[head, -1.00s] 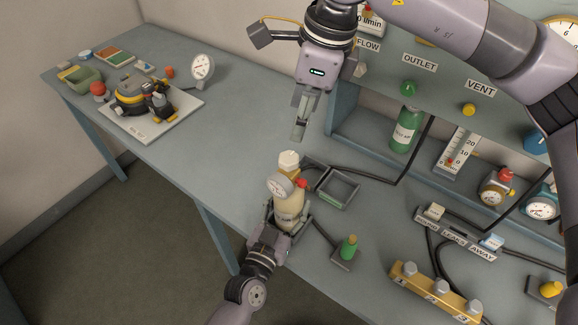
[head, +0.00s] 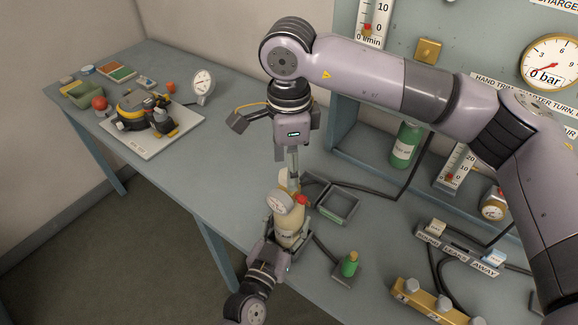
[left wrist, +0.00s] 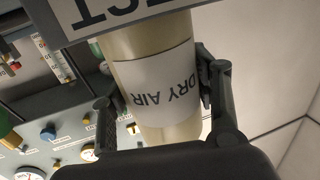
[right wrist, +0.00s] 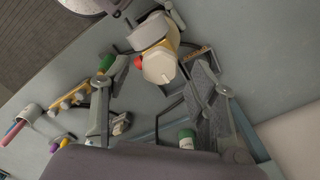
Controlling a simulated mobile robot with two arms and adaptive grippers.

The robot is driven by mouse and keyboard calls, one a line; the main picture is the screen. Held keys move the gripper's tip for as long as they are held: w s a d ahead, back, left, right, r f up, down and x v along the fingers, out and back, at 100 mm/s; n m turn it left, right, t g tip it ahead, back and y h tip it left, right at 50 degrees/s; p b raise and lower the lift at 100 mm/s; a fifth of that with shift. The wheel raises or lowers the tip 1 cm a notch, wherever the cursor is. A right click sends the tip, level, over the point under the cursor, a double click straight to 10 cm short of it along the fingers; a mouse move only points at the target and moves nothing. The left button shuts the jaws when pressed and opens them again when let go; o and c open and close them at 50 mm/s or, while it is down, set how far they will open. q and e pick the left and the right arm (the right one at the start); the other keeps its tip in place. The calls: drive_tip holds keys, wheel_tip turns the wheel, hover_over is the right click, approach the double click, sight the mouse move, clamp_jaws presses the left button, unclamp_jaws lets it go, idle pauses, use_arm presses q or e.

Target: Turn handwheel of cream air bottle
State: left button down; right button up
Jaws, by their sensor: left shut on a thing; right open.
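The cream air bottle (head: 290,232) stands at the table's front edge, with a round gauge and a red knob near its top. My left gripper (head: 279,236) is shut around its body; the left wrist view shows the fingers on both sides of the bottle's "DRY AIR" label (left wrist: 158,88). The cream handwheel (right wrist: 159,66) sits on top of the bottle. My right gripper (head: 291,172) points down just above the bottle's top, partly hiding the handwheel in the head view. In the right wrist view its fingers are open, with the handwheel between and beyond them.
A dark open tray (head: 338,203) and a small stand with a green cylinder (head: 349,264) are close right of the bottle. A green bottle (head: 405,146) stands by the panel. A breathing set on a white board (head: 150,132) lies left. The table between is clear.

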drive_tip(key=shift+f, duration=0.65)
drive_tip(key=shift+c, duration=0.6)
drive_tip(key=c, duration=1)
